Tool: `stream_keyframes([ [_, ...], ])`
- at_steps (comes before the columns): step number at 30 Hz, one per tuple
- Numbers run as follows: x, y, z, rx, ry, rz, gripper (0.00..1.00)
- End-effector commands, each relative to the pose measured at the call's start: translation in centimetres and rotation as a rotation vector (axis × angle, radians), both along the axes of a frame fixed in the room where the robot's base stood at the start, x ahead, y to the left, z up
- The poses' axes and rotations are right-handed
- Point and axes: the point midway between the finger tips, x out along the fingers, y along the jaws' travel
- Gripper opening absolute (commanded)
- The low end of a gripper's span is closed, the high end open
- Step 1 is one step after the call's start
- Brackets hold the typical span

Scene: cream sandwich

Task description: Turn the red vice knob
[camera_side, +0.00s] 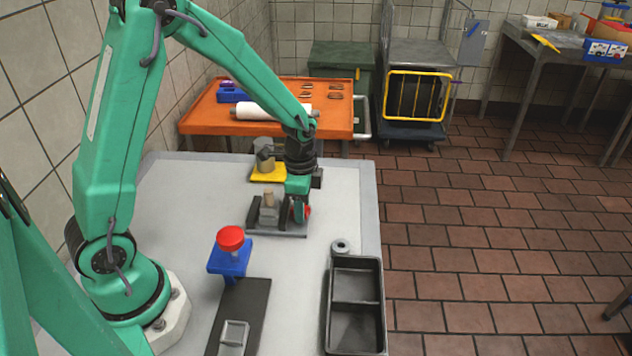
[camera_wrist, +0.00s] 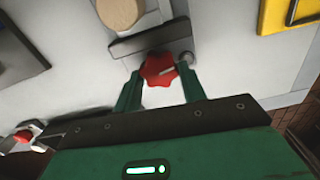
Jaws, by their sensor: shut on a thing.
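The red vice knob (camera_side: 306,211) sits on the right side of a small grey vice on the table. In the wrist view the star-shaped red knob (camera_wrist: 159,70) lies between my two green fingers. My gripper (camera_wrist: 161,80) is shut on the knob, one finger on each side. In the side view my gripper (camera_side: 299,199) reaches down to the vice from above. The vice (camera_side: 270,215) holds a light tan cylinder (camera_side: 269,198) upright between dark jaws; the cylinder's round top (camera_wrist: 120,12) shows in the wrist view. My fingers partly hide the knob in the side view.
A yellow plate with a grey fixture (camera_side: 268,172) stands behind the vice. A blue stand with a red round top (camera_side: 231,239) is in front left. A black two-part tray (camera_side: 332,310) and a grey ring (camera_side: 341,246) lie near the right edge. Table is clear between them.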

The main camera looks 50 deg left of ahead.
Motion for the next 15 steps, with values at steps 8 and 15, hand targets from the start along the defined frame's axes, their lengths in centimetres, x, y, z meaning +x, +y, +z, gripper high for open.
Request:
stream_keyframes([
  [8, -0.01, -0.14, 0.09, 0.000, -0.004, -0.260, 0.18],
  [15, -0.07, -0.18, 0.10, 0.000, -0.004, -0.444, 0.18],
])
